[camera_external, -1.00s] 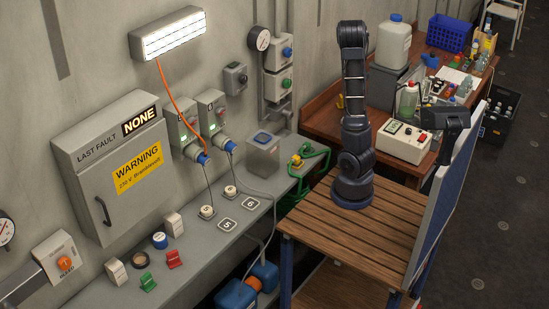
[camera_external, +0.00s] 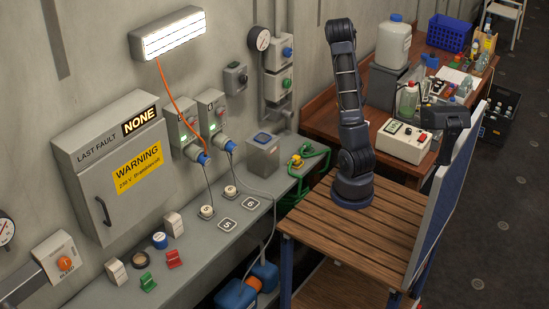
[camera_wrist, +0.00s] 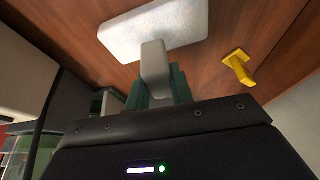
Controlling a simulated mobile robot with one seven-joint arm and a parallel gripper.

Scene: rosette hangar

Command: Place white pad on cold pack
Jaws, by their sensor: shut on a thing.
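In the wrist view, my gripper (camera_wrist: 159,88) has dark green fingers and is shut on the pale grip of the white pad (camera_wrist: 165,25). The pad is a flat white slab with rounded corners, seen beyond the fingers with reddish-brown wood behind it. I cannot tell from this view whether it touches the wood. In the external view my gripper and the pad are hidden behind my upright arm. I cannot make out the cold pack for certain in either view.
A yellow piece (camera_wrist: 239,67) is on the wood right of the pad. The brown bench (camera_external: 318,118) holds a white jug (camera_external: 393,43), a meter box (camera_external: 403,140), a green bottle (camera_external: 409,98) and a blue crate (camera_external: 449,34). A grey wall shelf (camera_external: 190,255) runs along the left.

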